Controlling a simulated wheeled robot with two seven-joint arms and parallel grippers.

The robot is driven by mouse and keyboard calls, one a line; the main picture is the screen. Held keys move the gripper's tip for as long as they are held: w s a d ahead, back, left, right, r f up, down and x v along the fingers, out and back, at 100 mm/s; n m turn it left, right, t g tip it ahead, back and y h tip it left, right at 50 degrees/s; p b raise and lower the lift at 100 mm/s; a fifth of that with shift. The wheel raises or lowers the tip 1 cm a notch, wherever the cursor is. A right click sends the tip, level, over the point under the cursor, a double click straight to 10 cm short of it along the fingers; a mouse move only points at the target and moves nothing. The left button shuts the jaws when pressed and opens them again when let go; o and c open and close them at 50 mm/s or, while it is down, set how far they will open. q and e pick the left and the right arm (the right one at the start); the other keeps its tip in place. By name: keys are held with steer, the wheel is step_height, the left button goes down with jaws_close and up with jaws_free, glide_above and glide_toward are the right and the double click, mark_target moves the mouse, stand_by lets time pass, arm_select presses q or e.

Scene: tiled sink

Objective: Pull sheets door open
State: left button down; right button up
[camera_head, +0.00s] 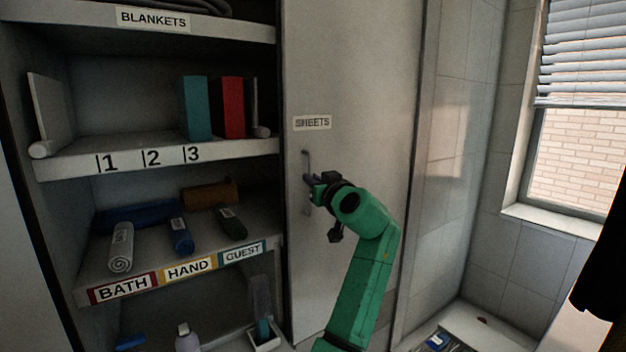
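The sheets door (360,75) is a tall pale grey panel right of the shelves, with a "SHEETS" label (312,122). Its left edge lies along the shelf unit, and it looks closed. A thin upright handle (306,157) is below the label near that edge. My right gripper is not in view.
Open shelves (60,165) on the left hold a teal book (195,108), a red book (228,107) and rolled towels (121,247). A tiled wall and a window (570,155) are on the right. A pale ledge (480,325) with small items is at lower right.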

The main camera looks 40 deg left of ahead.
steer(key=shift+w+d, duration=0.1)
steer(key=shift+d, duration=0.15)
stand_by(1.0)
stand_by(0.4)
